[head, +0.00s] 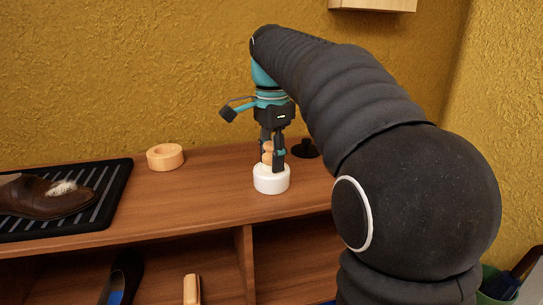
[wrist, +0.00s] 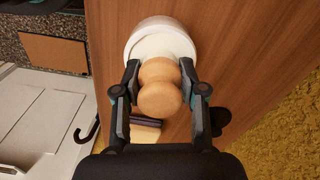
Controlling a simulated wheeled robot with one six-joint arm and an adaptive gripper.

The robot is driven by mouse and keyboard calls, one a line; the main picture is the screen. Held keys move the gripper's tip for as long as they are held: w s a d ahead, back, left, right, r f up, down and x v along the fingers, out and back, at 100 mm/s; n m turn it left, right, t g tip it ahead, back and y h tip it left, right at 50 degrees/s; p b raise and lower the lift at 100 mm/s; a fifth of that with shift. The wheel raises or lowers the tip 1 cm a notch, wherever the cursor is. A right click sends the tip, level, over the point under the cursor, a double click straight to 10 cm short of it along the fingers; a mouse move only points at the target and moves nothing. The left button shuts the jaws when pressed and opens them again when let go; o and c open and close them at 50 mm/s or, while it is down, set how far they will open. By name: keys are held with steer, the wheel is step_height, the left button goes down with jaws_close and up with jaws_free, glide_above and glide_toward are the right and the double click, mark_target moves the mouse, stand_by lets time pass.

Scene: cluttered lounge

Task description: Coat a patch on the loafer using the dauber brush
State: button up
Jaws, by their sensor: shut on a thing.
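The brown loafer (head: 40,203) lies on a black ribbed tray (head: 117,181) at the left of the shelf top in the head view, partly cut off by the frame edge. A pale whitish patch shows on its upper. My gripper (head: 273,148) points down and is shut on the rounded wooden handle of the dauber brush (head: 267,152). The handle shows between the fingers in the wrist view (wrist: 159,88). It stands over a white round jar (head: 271,181); the jar also shows in the wrist view (wrist: 142,29). The brush's lower end is hidden.
A wooden ring (head: 165,157) stands between tray and jar. A black knobbed object (head: 305,148) sits right behind the jar. Below are a dark shoe (head: 122,278) and a wooden-handled item (head: 191,289). A green bin (head: 497,285) stands lower right.

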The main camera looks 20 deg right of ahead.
steer(key=shift+f, duration=0.1)
step_height(320, 180, up, 2)
steer(key=shift+r+p, duration=0.25)
steer(key=shift+p, duration=0.95)
steer(key=shift+r, duration=2.3)
